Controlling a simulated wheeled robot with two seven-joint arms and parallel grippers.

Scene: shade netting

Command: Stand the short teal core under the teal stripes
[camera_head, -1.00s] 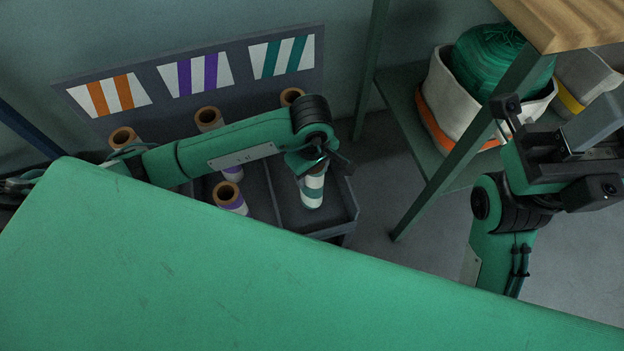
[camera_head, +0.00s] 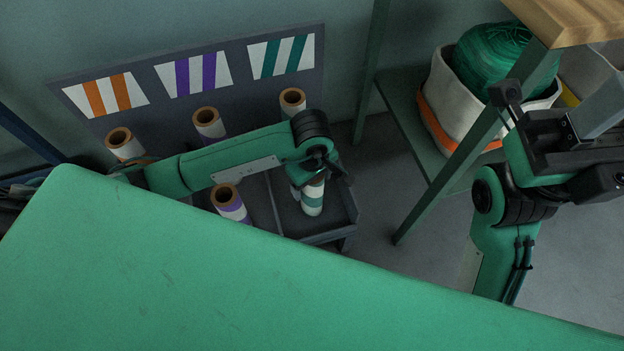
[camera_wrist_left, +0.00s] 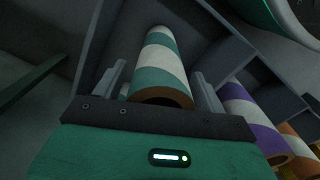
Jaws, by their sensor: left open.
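A teal-and-white striped core (camera_head: 313,199) stands in the right compartment of the grey rack, partly hidden by my left gripper. My left gripper (camera_head: 322,172) is over it, coming in from the left. In the left wrist view the striped core (camera_wrist_left: 158,58) is between the two open fingers, its brown end ring close to the palm; I cannot tell whether the fingers touch it. The card with teal stripes (camera_head: 282,57) is at the right end of the back board. Another core (camera_head: 292,101) stands below that card. My right gripper (camera_head: 590,150) is at the right edge, its fingers unclear.
A purple-striped core (camera_head: 230,203) stands in the compartment to the left. Taller cores stand below the purple card (camera_head: 194,75) and orange card (camera_head: 106,95). A shelf with a basket (camera_head: 447,100) of green netting is at the right. A green surface fills the foreground.

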